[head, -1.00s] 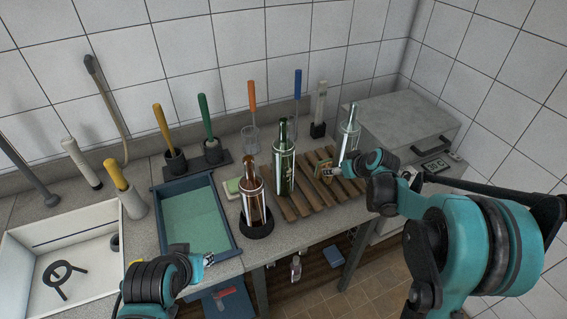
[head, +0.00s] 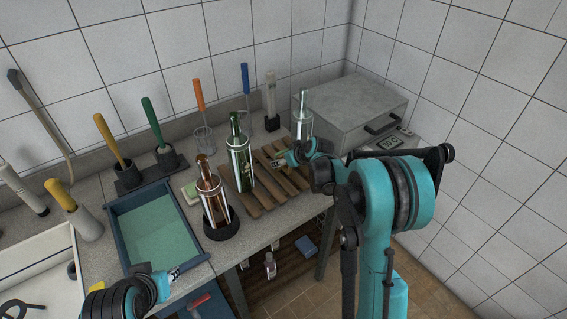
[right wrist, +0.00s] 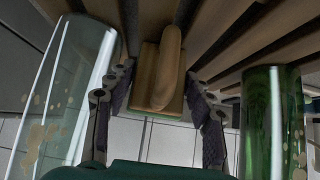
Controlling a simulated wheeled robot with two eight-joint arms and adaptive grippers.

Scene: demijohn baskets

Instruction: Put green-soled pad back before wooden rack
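The green-soled pad, a wooden block with a rounded handle (right wrist: 162,72), sits between the fingers of my right gripper (right wrist: 160,88) in the right wrist view. The fingers meet its two sides, and a thin pale green edge shows at its bottom. In the head view the pad (head: 278,161) is small and partly hidden by my right gripper (head: 286,158), at the right part of the wooden rack (head: 262,200). I cannot tell whether it touches the slats. My left gripper (head: 173,274) is near the front of the blue tray; its finger opening is too small to judge.
A green bottle (head: 238,160) and a clear bottle (head: 302,117) stand close on either side of the pad. A brown bottle (head: 210,190) stands in a black ring left of the rack. The blue tray (head: 205,255) and a grey box (head: 345,105) flank the area.

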